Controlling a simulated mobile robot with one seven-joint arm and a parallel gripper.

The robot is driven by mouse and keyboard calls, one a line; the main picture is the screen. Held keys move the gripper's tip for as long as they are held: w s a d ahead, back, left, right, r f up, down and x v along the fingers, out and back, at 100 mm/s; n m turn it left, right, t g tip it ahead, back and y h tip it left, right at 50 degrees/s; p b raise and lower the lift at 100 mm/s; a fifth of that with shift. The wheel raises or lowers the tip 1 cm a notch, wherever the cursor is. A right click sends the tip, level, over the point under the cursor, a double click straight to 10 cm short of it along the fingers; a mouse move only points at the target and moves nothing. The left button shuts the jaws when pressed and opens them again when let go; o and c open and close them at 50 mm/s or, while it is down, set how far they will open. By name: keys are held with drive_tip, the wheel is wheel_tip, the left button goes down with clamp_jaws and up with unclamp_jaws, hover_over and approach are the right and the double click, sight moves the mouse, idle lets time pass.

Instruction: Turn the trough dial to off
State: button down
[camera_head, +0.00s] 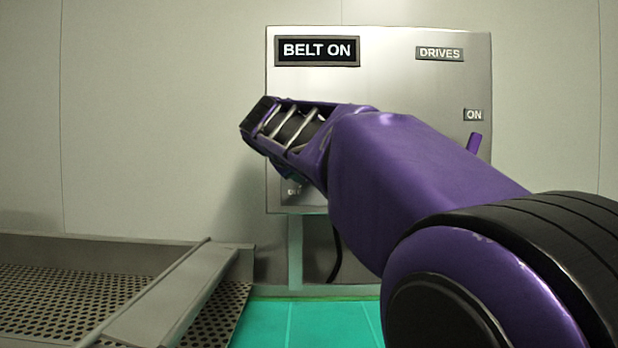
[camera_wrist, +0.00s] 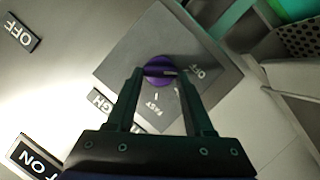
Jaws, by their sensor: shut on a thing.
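The trough dial (camera_wrist: 157,64) is a round purple knob on a dark grey plate (camera_wrist: 125,65), seen turned over in the wrist view. A thin pale line crosses its face roughly sideways. A label ending in "GH" (camera_wrist: 100,97) shows beside my finger. A FAST mark (camera_wrist: 152,107) sits below the dial, and a partly readable mark (camera_wrist: 199,73) lies to its right. My gripper (camera_wrist: 160,73) is shut on the dial, one finger on each side. In the head view my arm covers the dial and its plate.
The steel panel (camera_head: 400,85) bears a BELT ON sign (camera_head: 317,51), a DRIVES label (camera_head: 440,54), an ON label (camera_head: 474,115) and a purple handle (camera_head: 474,142). A perforated metal trough (camera_head: 60,285) stands low at left. Green floor (camera_head: 315,325) is clear below.

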drive_tip(key=shift+n, duration=0.5)
drive_tip(key=shift+a+h+b, duration=0.1)
drive_tip(key=shift+h+b, duration=0.2)
drive_tip(key=shift+c, duration=1.4)
unclamp_jaws()
drive_tip(key=shift+s, duration=0.1)
